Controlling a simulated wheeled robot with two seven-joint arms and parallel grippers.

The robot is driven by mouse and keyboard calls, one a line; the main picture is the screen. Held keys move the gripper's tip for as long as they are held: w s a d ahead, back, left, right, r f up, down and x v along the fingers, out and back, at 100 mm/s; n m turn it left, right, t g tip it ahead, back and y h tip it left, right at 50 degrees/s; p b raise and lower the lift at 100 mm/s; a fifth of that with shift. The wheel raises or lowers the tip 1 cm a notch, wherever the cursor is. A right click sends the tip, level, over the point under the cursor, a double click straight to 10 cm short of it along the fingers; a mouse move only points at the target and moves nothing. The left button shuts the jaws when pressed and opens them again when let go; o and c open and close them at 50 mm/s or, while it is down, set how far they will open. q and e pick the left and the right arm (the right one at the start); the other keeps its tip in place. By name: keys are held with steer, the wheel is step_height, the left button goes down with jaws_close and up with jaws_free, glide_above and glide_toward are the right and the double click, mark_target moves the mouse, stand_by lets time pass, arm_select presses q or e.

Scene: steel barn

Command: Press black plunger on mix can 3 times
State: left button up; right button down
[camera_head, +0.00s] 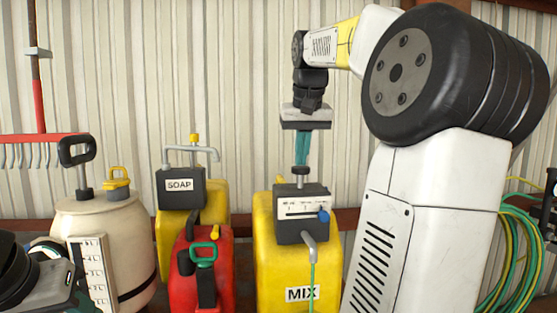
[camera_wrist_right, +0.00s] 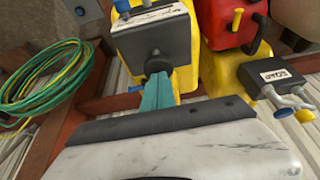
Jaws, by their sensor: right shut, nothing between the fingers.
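The yellow mix can (camera_head: 265,262) stands at the centre of the head view with a "MIX" label and a dark box on top. Its black plunger (camera_head: 300,173) sticks up from that box, with a round knob. My right gripper (camera_head: 302,163) is shut and empty, its teal fingers pointing down over the plunger. In the right wrist view the fingertips (camera_wrist_right: 158,80) meet or nearly meet the plunger knob (camera_wrist_right: 158,64); I cannot tell whether they touch. My left gripper (camera_head: 45,270) is partly in view at the lower left, its jaws unclear.
A red can (camera_head: 187,272), a yellow soap can (camera_head: 220,205) and a cream sprayer (camera_head: 130,235) stand left of the mix can. Coiled green and yellow hose (camera_head: 512,250) hangs at the right. A corrugated wall (camera_head: 240,70) is behind.

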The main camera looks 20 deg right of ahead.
steer(key=shift+f, duration=1.35)
steer(key=shift+r, duration=2.9)
steer(key=shift+f, duration=0.1)
steer(key=shift+f, duration=2.8)
steer(key=shift+r, duration=2.9)
steer(key=shift+f, duration=2.95)
steer(key=shift+r, duration=2.95)
